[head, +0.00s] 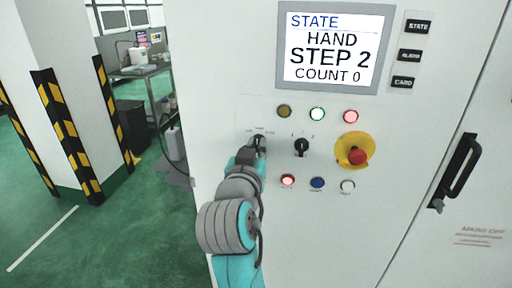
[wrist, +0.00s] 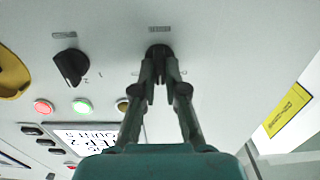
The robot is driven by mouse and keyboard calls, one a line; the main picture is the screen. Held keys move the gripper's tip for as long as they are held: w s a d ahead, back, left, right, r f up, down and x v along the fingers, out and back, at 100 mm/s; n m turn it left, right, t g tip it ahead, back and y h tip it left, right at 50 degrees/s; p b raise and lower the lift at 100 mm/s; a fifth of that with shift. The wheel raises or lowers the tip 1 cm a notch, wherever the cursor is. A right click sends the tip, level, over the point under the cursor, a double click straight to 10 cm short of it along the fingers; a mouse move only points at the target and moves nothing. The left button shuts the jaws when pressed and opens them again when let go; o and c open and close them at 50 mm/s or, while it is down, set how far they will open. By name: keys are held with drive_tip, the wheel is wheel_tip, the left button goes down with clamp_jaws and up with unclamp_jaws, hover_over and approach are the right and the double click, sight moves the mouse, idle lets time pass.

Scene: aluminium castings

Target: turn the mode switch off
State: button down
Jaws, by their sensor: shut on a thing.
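The mode switch (head: 259,142) is a black rotary knob at the left of the control panel, with small labels above it. My gripper (head: 252,150) is at this knob and largely hides it in the head view. In the wrist view my gripper (wrist: 159,78) is shut on the knob (wrist: 158,51), with a finger on each side of it. The display (head: 333,48) reads STATE, HAND, STEP 2, COUNT 0. The exact pointer direction of the held knob is hidden by the fingers.
A second black knob (head: 301,147) sits to the right, then a red emergency button (head: 357,157) on a yellow base. Lamps (head: 317,114) line the row above, and buttons (head: 317,183) the row below. A door handle (head: 458,170) is at the far right.

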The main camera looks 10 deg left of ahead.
drive_tip(key=n, duration=0.4)
drive_tip(key=shift+a+n, duration=0.1)
drive_tip(key=shift+n, duration=0.3)
drive_tip(key=shift+f+n, duration=0.1)
drive_tip(key=shift+n, duration=1.8)
drive_tip(key=c, duration=1.2)
unclamp_jaws()
drive_tip(key=s, duration=1.2)
drive_tip(key=shift+a, duration=0.25)
